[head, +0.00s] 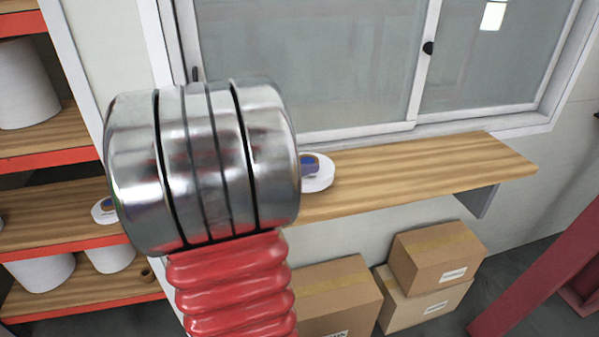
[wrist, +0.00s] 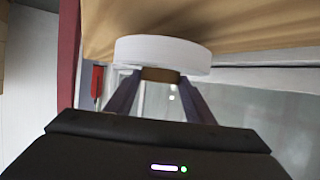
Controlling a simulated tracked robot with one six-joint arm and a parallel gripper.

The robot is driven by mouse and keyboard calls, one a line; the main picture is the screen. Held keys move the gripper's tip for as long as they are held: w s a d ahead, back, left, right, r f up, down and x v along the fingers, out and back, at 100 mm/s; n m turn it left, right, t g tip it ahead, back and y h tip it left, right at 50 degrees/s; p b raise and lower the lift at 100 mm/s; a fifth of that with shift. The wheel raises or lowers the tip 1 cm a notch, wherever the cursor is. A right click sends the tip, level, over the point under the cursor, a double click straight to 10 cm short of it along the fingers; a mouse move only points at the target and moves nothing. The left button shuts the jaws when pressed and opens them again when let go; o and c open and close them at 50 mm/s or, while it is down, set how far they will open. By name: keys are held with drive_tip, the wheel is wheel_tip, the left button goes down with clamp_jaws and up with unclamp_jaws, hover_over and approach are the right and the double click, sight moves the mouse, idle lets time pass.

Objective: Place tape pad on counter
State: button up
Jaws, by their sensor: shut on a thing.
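The tape pad (wrist: 162,52), a white disc with a brown core, is at my gripper (wrist: 160,76) in the wrist view. The two dark fingers are shut on its core. The wooden counter (head: 430,172) lies below the window in the head view, and its surface (wrist: 255,25) fills the top of the wrist view, close to the pad. In the head view the white pad (head: 321,180) shows at the counter, with its left side hidden by my arm. I cannot tell whether it touches the wood. My gripper is mostly hidden there.
Orange-edged shelves (head: 65,235) at the left hold white rolls and another small white pad (head: 103,211). Cardboard boxes (head: 432,262) stand under the counter. A window (head: 320,60) is behind it. The counter's right part is clear. A red post (head: 545,270) stands at the right.

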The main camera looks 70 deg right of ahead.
drive_tip(key=shift+f, duration=1.4)
drive_tip(key=o, duration=1.2)
drive_tip(key=shift+f, duration=0.1)
drive_tip(key=shift+o, duration=0.2)
drive_tip(key=v, duration=1.2)
drive_tip(key=shift+w, duration=0.1)
